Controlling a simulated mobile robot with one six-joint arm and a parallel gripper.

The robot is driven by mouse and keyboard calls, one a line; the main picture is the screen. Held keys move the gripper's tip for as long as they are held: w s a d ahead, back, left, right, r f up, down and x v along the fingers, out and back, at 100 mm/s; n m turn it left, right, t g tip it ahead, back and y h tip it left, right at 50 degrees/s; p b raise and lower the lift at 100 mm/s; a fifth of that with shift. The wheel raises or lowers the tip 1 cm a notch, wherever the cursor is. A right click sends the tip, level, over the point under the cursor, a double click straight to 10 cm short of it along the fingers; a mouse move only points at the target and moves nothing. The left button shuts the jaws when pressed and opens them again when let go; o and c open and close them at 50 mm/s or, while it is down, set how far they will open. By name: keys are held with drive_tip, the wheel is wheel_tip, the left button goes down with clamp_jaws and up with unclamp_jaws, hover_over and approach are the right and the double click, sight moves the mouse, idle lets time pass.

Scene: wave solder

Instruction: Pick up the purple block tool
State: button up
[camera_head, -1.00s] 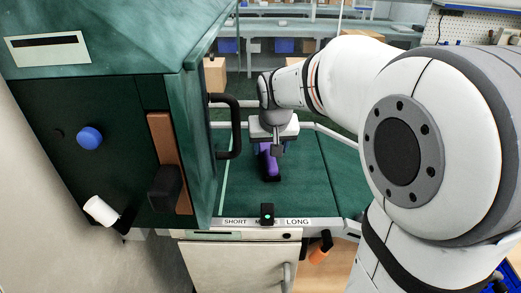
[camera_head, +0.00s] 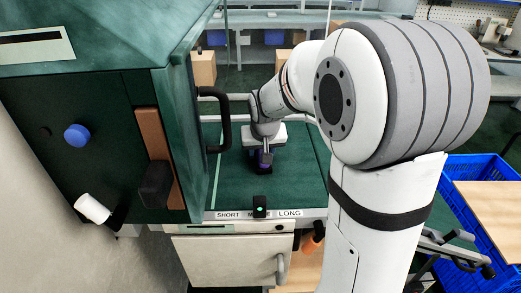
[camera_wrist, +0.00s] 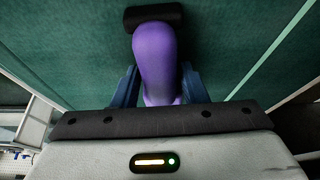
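The purple block tool (camera_wrist: 154,52) is a rounded purple handle with a black end piece (camera_wrist: 153,18), on the green surface. In the wrist view its lower part is between the two dark blue fingers of my gripper (camera_wrist: 160,86), one on each side. Little or no gap shows beside the handle, but I cannot tell whether the fingers press on it. In the head view the tool (camera_head: 263,158) shows small and dark purple right under my gripper (camera_head: 264,150), partly hidden by it.
A green machine cabinet (camera_head: 90,165) with a black handle (camera_head: 222,120) stands close on the left. A small black switch box (camera_head: 260,206) sits at the front edge between the SHORT and LONG labels. Green surface (camera_head: 300,178) is clear around the tool. A blue crate (camera_head: 468,215) is at the right.

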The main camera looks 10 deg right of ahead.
clamp_jaws()
drive_tip(key=shift+r, duration=0.15)
wheel_tip(320, 180, up, 10)
drive_tip(key=shift+f, duration=0.1)
idle(0.5)
